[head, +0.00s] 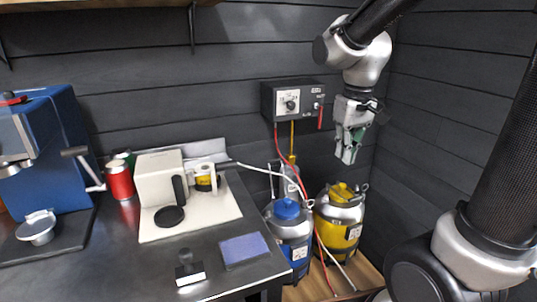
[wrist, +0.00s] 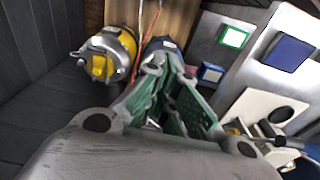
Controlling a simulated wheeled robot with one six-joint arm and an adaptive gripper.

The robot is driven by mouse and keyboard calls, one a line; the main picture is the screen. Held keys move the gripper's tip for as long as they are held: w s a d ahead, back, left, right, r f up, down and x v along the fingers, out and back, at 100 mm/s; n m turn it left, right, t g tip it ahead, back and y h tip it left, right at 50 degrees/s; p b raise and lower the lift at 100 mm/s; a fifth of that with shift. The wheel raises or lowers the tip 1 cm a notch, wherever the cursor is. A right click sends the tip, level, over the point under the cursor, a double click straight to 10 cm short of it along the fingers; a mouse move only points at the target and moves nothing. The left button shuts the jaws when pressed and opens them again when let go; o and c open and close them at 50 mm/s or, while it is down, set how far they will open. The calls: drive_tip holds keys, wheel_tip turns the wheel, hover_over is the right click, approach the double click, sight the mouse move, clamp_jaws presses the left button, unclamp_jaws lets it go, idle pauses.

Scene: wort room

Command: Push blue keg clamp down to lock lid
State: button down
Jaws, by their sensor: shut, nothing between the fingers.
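The blue keg (head: 291,250) is a steel keg with blue bands, standing on the floor just right of the counter. Its blue clamp (head: 287,208) sits on top of the lid; I cannot tell if it is raised or down. My gripper (head: 346,156) is shut and empty, pointing down, above and to the right of the blue keg, higher than both kegs. In the wrist view, my fingers (wrist: 162,75) with green pads hide most of the blue keg (wrist: 160,44).
The yellow keg (head: 338,232) with its yellow clamp (head: 343,192) stands right beside the blue keg. Red and white hoses (head: 304,188) run down past the kegs. A control box (head: 292,101) is on the wall. The counter (head: 130,266) bears a white machine (head: 160,178) and a blue pad (head: 243,250).

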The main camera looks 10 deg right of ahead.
drive_tip(key=w+a+f, duration=0.4)
drive_tip(key=w+a, duration=0.1)
drive_tip(key=w, duration=0.5)
drive_tip(key=w+a+f, duration=0.4)
drive_tip(key=w+a, duration=0.1)
drive_tip(key=w, duration=0.6)
drive_tip(key=w+a+r+t, duration=0.2)
drive_tip(key=w+a, duration=0.1)
drive_tip(key=w, duration=0.6)
drive_tip(key=x, duration=0.9)
drive_tip(key=shift+a+y, duration=0.15)
drive_tip(key=shift+y, duration=0.15)
